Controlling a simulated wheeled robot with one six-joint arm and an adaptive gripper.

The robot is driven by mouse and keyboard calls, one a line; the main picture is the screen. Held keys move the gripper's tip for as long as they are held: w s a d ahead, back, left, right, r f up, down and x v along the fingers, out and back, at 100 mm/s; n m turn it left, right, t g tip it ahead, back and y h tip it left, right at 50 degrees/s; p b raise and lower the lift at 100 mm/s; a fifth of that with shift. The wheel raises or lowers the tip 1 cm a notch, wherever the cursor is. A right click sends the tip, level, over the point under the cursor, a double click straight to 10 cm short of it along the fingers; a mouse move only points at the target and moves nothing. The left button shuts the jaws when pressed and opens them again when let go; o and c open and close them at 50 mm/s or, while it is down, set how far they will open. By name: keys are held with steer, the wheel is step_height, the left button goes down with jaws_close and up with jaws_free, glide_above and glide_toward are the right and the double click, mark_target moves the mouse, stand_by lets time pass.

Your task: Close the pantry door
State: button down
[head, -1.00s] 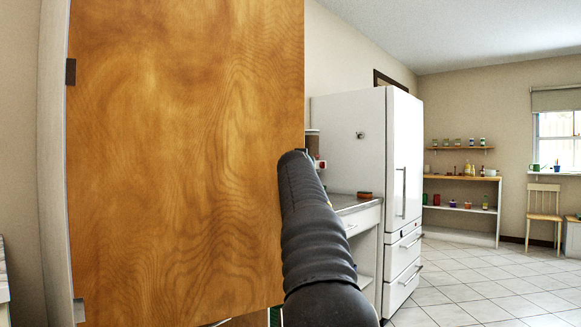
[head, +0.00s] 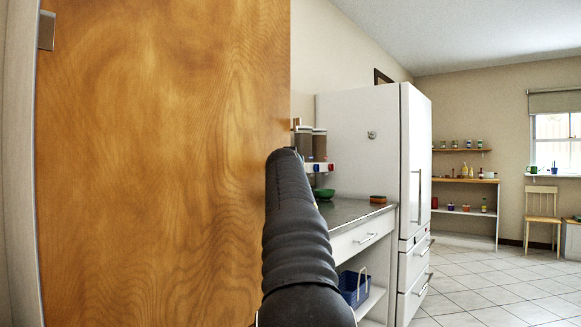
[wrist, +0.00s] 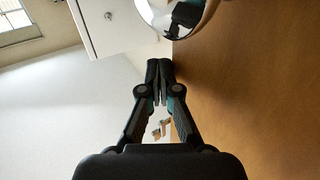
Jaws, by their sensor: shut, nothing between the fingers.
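The pantry door (head: 160,170) is a tall wood-grain panel filling the left of the head view, standing open with its free edge near the middle. A metal hinge (head: 46,30) shows at its upper left. In the wrist view the door (wrist: 250,100) fills the right side. My gripper (wrist: 159,68) is shut and empty, its fingertips close beside the door's edge; I cannot tell whether they touch it. A shiny round metal piece (wrist: 183,18), perhaps the knob, is just beyond the tips. In the head view my arm hides the gripper.
Right of the door's edge stand a counter (head: 365,235) with a drawer, a green bowl (head: 324,194) and a blue basket (head: 353,288) below. A white fridge (head: 365,145) is beyond it. Tiled floor (head: 480,280) is open at the right.

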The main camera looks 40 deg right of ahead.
steer(key=shift+w+a, duration=0.15)
steer(key=shift+w, duration=0.25)
steer(key=shift+w+f, duration=0.1)
steer(key=shift+a, duration=0.1)
steer(key=s+d, duration=0.2)
steer(key=s, duration=1.2)
steer(key=shift+s+d, duration=0.25)
